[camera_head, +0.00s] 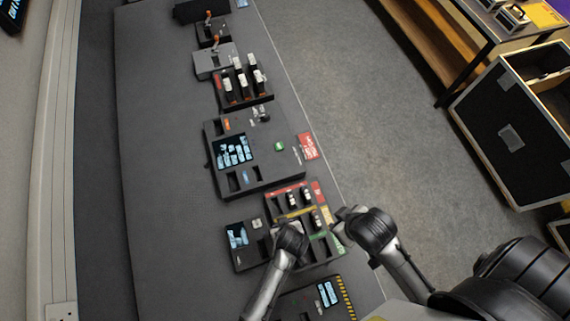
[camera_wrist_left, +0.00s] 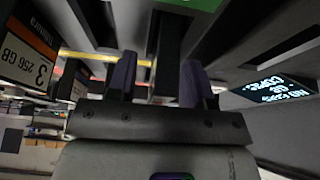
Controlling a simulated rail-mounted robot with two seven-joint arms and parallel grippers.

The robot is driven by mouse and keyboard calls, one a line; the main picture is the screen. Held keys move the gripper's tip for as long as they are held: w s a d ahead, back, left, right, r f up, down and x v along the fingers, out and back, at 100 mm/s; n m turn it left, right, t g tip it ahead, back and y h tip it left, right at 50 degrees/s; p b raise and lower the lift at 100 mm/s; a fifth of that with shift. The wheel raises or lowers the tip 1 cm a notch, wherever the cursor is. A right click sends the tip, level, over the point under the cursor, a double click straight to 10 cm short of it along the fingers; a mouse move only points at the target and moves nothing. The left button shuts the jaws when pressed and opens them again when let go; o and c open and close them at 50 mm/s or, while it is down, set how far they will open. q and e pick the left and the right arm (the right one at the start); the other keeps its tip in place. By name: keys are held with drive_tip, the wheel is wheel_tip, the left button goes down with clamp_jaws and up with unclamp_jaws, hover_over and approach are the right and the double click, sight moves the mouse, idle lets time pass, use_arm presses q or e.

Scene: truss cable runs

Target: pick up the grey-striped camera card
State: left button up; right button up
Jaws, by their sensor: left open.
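My left gripper (camera_head: 284,228) is over the lower part of a card tray (camera_head: 278,203) with red, yellow and green strips. In the left wrist view, its purple-tipped fingers (camera_wrist_left: 160,80) are apart, with a dark upright piece (camera_wrist_left: 168,55) between and beyond them. I cannot tell whether that piece is a card or part of the tray. A card with an orange stripe (camera_wrist_left: 30,52), marked 3 and 256 GB, stands at the left there. Small cards (camera_head: 293,198) stand in the tray. I cannot make out a grey stripe on any card. My right gripper (camera_head: 343,214) is just right of the tray, its fingers unclear.
A rack of white-topped cards (camera_head: 243,82) stands farther up the bench. A console with a lit screen (camera_head: 235,151) lies between. A small screen unit (camera_head: 238,237) is left of the tray; a striped-edge unit (camera_head: 328,293) is below. The bench's left side is bare.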

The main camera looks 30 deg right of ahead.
use_arm(q)
clamp_jaws()
idle(0.3)
